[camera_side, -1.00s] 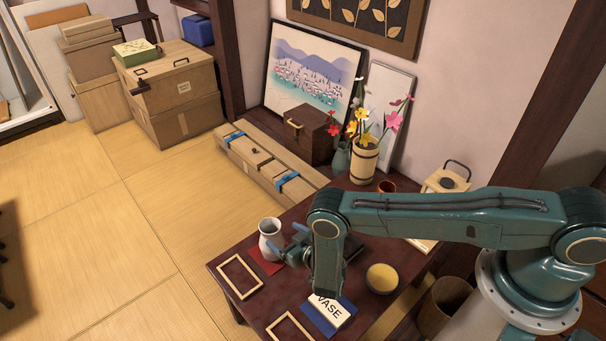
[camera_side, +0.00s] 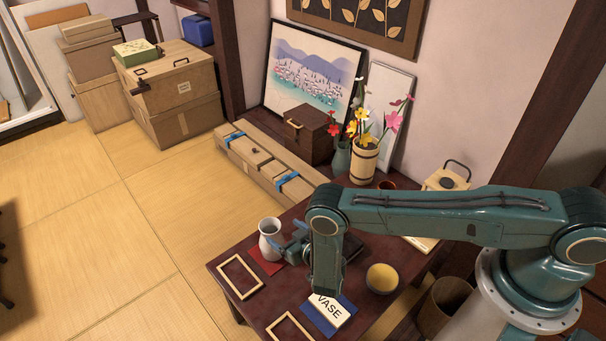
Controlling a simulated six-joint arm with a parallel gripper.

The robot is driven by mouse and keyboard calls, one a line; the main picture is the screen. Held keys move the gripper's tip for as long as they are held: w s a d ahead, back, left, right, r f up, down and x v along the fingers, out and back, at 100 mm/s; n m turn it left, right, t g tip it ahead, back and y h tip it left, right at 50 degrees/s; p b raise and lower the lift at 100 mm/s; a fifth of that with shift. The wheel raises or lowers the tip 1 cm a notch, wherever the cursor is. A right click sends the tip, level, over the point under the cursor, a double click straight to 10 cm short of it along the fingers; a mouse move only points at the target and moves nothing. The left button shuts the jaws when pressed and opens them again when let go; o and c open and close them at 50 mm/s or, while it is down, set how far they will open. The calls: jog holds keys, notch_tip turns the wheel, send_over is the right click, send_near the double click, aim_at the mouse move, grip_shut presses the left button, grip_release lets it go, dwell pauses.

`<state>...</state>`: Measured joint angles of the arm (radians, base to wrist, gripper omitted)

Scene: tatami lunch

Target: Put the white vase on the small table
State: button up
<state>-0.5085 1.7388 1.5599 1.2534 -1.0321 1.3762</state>
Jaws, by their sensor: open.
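The white vase (camera_side: 266,247) stands upright on a red cloth (camera_side: 256,266) near the left edge of the small dark red table (camera_side: 265,298). My gripper (camera_side: 281,243) is open, just right of the vase, with its fingers at about the height of the vase's body. The fingers overlap the vase's right side in this view; I cannot tell whether they touch it. A card reading VASE (camera_side: 327,309) lies on a blue mat (camera_side: 313,317) near the table's front. My arm hides part of the tabletop.
Two empty wooden frames lie on the table, one at the left (camera_side: 222,268) and one at the front (camera_side: 274,332). A yellow-lined bowl (camera_side: 382,278) stands at the right. A flower bucket (camera_side: 363,164) and a small cup stand toward the back. A dark box is partly hidden behind my arm.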

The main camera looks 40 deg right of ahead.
jog(key=w+d+r+m+g+h, duration=0.15)
jog(key=d+r, duration=0.25)
jog(key=r, duration=0.6)
jog(key=w+d+r+m+g+h, duration=0.1)
jog(key=w+d+r+m+h, duration=0.15)
jog(key=r, duration=0.75)
jog(key=w+d+r+m+g+h, duration=0.2)
jog(key=d+r, duration=0.2)
jog(key=r, duration=0.5)
jog(key=s+d+r+n+g+y, duration=0.1)
jog(key=s+d+r+g+y, duration=0.25)
jog(key=s+r, duration=1.55)
jog(key=s+a+r+n+y, duration=0.1)
jog(key=s+n, duration=0.1)
jog(key=s, duration=0.8)
jog(key=s+a+r+n+g+y, duration=0.1)
jog(key=s+n+y, duration=0.1)
jog(key=s, duration=0.9)
jog(key=shift+a+r+n, duration=0.25)
jog(key=shift+a+n, duration=0.15)
jog(key=shift+n, duration=0.3)
